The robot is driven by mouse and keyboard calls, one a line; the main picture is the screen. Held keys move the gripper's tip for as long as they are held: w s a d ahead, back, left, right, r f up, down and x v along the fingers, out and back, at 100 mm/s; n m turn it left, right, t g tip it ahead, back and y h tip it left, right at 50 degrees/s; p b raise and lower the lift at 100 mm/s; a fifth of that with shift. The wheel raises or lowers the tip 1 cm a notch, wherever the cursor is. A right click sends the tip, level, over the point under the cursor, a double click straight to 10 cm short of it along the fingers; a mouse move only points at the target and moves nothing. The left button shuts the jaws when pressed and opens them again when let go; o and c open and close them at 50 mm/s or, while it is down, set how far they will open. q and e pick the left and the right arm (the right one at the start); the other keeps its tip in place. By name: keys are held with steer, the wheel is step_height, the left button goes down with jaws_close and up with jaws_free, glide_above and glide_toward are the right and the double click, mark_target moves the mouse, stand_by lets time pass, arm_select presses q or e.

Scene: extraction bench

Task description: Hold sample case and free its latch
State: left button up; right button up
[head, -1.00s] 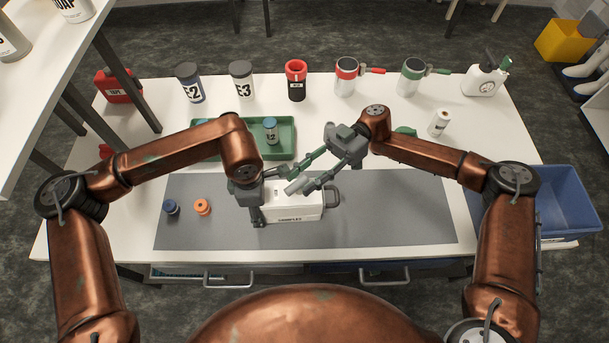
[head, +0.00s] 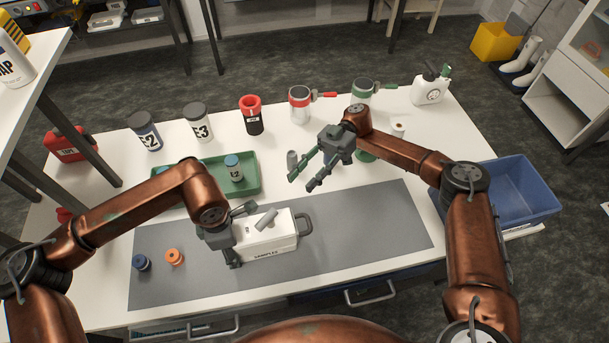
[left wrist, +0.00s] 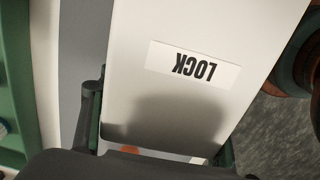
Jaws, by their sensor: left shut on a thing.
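The white sample case (head: 277,240), lettered SAMPLES on its front, lies on the grey mat with a dark handle at its right end. A grey latch piece (head: 265,219) lies slanted across its top. My left gripper (head: 237,236) is shut on the case's left end, one finger on each side. The left wrist view shows the case's white top (left wrist: 200,30) between the fingers, with an upside-down LOCK label (left wrist: 194,64); the latch is not seen there. My right gripper (head: 301,183) is open and empty, behind and right of the case, apart from it.
A green tray (head: 252,187) holding a small jar stands behind the left arm. A blue cap (head: 141,262) and an orange cap (head: 174,256) lie left of the case. Several containers line the back edge. The mat's right half (head: 370,235) is clear.

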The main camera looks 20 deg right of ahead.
steer(key=shift+o, duration=0.4)
steer(key=shift+o, duration=0.7)
steer(key=shift+s+a+r, duration=0.15)
steer(key=shift+a, duration=0.05)
steer(key=o, duration=0.5)
steer(key=s+a+r+n+h, duration=0.4)
steer(key=n+h, duration=0.1)
steer(key=n, duration=0.1)
steer(key=shift+a+r+g, duration=0.2)
steer(key=shift+a+g, duration=0.15)
steer(key=shift+g, duration=0.05)
step_height(320, 180, up, 10)
steer(key=f+n+t+h, duration=0.1)
steer(key=n+t+h, duration=0.9)
steer(key=n, duration=0.4)
glide_above(266, 217)
steer(key=t, duration=0.1)
steer(key=shift+t+y, duration=0.3)
step_height(266, 217, down, 11)
steer(key=shift+f, duration=0.2)
steer(key=c, duration=1.2)
